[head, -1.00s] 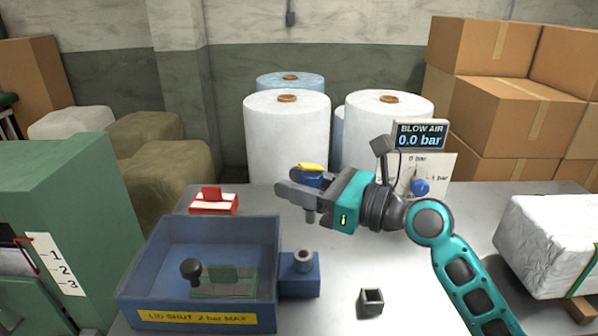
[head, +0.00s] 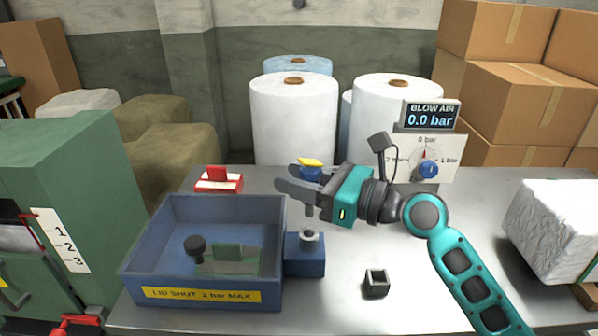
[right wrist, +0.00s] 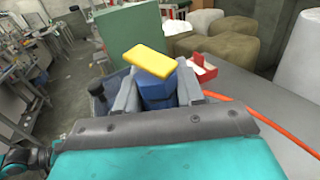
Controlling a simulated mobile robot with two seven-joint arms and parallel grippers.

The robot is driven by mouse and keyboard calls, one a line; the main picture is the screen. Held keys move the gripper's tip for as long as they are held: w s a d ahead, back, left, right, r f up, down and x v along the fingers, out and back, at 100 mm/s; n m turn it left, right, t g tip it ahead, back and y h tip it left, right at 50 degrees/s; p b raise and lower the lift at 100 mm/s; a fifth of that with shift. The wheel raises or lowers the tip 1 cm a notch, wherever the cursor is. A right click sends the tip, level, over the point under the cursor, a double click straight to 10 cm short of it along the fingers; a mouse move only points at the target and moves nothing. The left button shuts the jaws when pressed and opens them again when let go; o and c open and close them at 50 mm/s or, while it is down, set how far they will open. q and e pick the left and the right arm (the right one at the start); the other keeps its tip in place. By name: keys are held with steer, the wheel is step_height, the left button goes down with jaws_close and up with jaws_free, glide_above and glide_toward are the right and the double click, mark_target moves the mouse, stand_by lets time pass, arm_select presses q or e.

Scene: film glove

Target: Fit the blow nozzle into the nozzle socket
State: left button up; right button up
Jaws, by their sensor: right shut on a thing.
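The blow nozzle (head: 311,173) has a blue body, a yellow lever on top and a grey tip pointing down. My right gripper (head: 297,184) is shut on it and holds it upright. In the right wrist view the nozzle (right wrist: 156,86) sits between the two grey fingers. The nozzle socket (head: 308,240) is a grey ring on a blue block joined to the right side of the blue box. The nozzle's tip is just above the socket in the head view; whether it touches cannot be told. My left gripper is not in view.
The blue box (head: 150,262) with a clear lid stands left of the socket. A small dark square holder (head: 376,285) stands to the right. The blow air dial panel (head: 440,160) reads 0.0 bar. A white wrapped pack (head: 555,230) stands far right.

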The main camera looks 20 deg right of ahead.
steer(key=shift+f+b, duration=0.65)
steer(key=shift+f, duration=0.8)
steer(key=shift+p, duration=0.5)
steer(key=shift+p, duration=0.45)
steer(key=shift+p, duration=0.4)
stand_by(0.4)
steer(key=shift+f+b, duration=0.3)
steer(key=shift+f, duration=0.2)
steer(key=shift+f+b, duration=0.65)
steer(key=shift+f, duration=0.65)
steer(key=o, duration=1.2)
steer(key=shift+c, duration=0.2)
